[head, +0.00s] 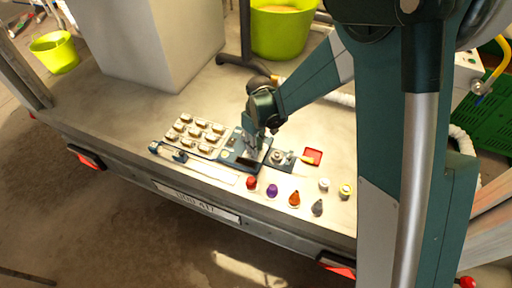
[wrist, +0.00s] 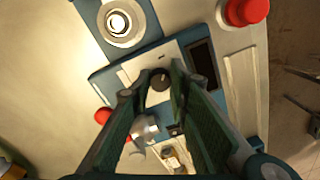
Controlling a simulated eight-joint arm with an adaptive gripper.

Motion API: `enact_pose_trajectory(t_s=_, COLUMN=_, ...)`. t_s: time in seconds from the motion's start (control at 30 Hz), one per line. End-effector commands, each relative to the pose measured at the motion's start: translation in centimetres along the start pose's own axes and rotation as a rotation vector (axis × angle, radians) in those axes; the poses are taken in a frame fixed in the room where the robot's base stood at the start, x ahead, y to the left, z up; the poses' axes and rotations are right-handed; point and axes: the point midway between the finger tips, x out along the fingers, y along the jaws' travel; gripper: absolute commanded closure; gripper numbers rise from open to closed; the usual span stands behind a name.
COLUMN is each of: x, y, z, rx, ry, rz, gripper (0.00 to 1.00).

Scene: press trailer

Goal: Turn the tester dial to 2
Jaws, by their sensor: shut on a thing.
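The tester (wrist: 135,62) is a blue-framed unit with a pale panel and a dark screen (wrist: 201,58). Its small dark round dial (wrist: 160,84) sits between my fingertips in the wrist view. My gripper (wrist: 161,74) is shut on the dial, with one green finger on each side. The dial's scale and pointer setting are too small to read. In the head view my gripper (head: 252,148) points down onto the tester (head: 238,160) on the trailer bed, and hides the dial there.
A panel with several pale pieces (head: 197,132) lies left of the tester. A blue base with a round fitting (head: 277,156) and a red tray (head: 313,155) lie right. Red (head: 251,182) and purple (head: 272,190) knobs and cones stand near the front edge. A pale box (head: 150,45) stands behind.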

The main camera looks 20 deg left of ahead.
Motion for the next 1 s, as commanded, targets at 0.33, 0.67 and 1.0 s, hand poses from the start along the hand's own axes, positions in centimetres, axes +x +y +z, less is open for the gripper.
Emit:
enact_pose_trajectory(t_s=0.33, x=0.03, y=-0.07, z=0.05, rx=0.316, ry=0.017, rz=0.0, gripper=0.94)
enact_pose_trajectory(t_s=0.67, x=0.03, y=-0.14, z=0.01, rx=0.608, ry=0.033, rz=0.001, gripper=0.94)
enact_pose_trajectory(t_s=1.0, x=0.0, y=-0.2, z=0.02, rx=0.78, ry=0.041, rz=0.0, gripper=0.94)
